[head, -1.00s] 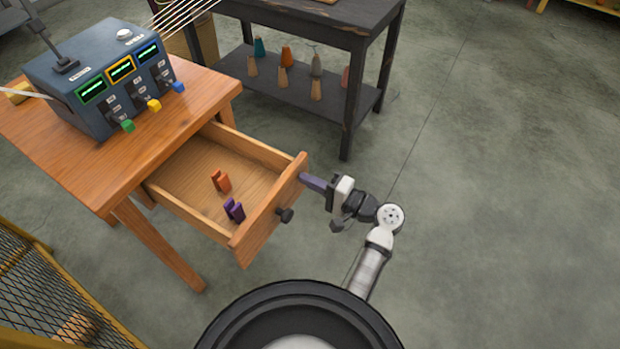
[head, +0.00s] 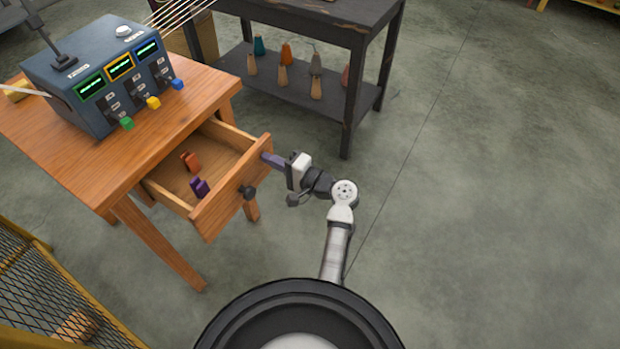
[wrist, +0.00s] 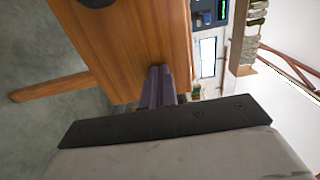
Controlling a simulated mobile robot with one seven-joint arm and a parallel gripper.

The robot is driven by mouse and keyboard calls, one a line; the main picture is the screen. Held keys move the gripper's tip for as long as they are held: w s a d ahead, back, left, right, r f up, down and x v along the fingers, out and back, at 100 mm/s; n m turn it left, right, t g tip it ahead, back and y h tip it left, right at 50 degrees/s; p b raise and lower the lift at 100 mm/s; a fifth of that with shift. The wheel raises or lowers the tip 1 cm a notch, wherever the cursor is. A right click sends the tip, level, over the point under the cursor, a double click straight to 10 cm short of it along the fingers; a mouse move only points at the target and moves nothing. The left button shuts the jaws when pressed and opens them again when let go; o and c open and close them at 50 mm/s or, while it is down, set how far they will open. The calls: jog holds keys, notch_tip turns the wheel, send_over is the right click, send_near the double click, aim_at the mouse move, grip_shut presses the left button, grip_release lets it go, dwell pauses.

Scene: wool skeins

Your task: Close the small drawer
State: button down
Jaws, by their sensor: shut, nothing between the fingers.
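The small wooden drawer (head: 222,200) is partly open, sticking out of the front of the wooden table (head: 108,170) in the head view. It has a dark round knob (head: 248,192) and holds an orange item (head: 190,162) and a purple item (head: 199,187). My gripper (head: 268,158) is shut and empty, its fingertips at the drawer front's outer face near its far end, right of the knob. In the wrist view my purple-grey fingers (wrist: 158,84) meet the wooden drawer front (wrist: 140,40). The tip contact itself is partly hidden.
A blue-grey machine (head: 100,75) with green, yellow and blue levers stands on the table. A dark shelf table (head: 350,90) with several cones stands behind. A yellow-framed mesh fence (head: 50,290) is at lower left. The floor on the right is clear.

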jog(key=b, duration=0.4)
send_over(221, 150)
jog(key=shift+s+d, duration=0.1)
jog(key=shift+d, duration=0.1)
jog(key=shift+a, duration=0.2)
jog(key=shift+w+a+r, duration=0.1)
jog(key=shift+w+r, duration=0.1)
jog(key=shift+w, duration=0.05)
jog(key=shift+a+r, duration=0.1)
jog(key=shift+s, duration=0.1)
